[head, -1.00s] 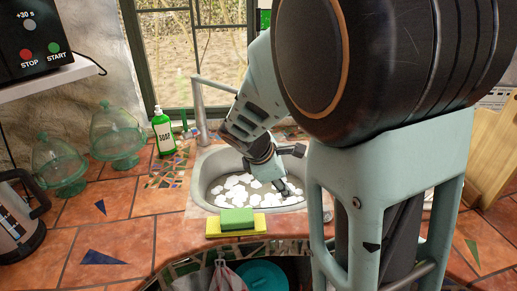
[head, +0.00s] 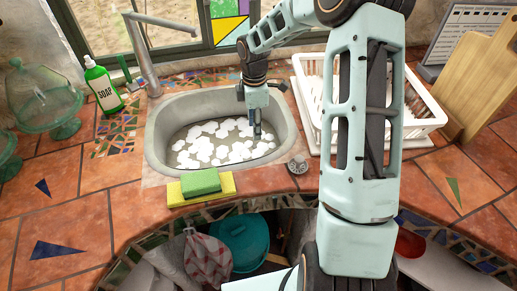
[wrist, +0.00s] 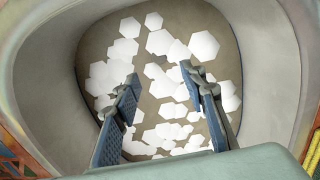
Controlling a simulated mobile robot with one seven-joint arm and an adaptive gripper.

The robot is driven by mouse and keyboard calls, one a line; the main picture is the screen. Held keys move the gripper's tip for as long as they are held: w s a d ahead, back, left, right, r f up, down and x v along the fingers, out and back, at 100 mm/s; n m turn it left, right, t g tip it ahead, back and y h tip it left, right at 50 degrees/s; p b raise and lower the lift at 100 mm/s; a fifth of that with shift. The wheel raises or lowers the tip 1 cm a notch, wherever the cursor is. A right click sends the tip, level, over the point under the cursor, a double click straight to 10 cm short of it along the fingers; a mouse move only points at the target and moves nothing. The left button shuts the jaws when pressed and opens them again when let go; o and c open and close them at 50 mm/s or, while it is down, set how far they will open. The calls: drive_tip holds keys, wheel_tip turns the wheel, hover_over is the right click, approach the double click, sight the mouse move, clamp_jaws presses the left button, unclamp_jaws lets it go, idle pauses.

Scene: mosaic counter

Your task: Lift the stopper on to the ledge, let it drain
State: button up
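A small round grey metal piece, which looks like the stopper (head: 297,163), lies on the tiled ledge at the sink's front right corner. The oval sink (head: 163,126) holds murky water with white foam patches (head: 203,149) on it. The foam also shows in the wrist view (wrist: 204,46); the drain cannot be made out. My gripper (head: 257,134) points down over the right part of the sink, to the left of and behind the round piece. In the wrist view my gripper (wrist: 160,75) has its two fingers apart, with nothing between them.
A green sponge (head: 200,182) on a yellow one sits at the sink's front rim. The tap (head: 144,55) and soap bottle (head: 102,86) stand to the left. A white dish rack (head: 425,118) is at the right, partly behind my arm. Glass domes (head: 45,95) stand far left.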

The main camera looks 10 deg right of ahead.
sight(256, 145)
wheel_tip(256, 145, down, 8)
drive_tip(key=shift+d+f, duration=0.15)
drive_tip(key=shift+f, duration=0.1)
clamp_jaws()
idle(0.4)
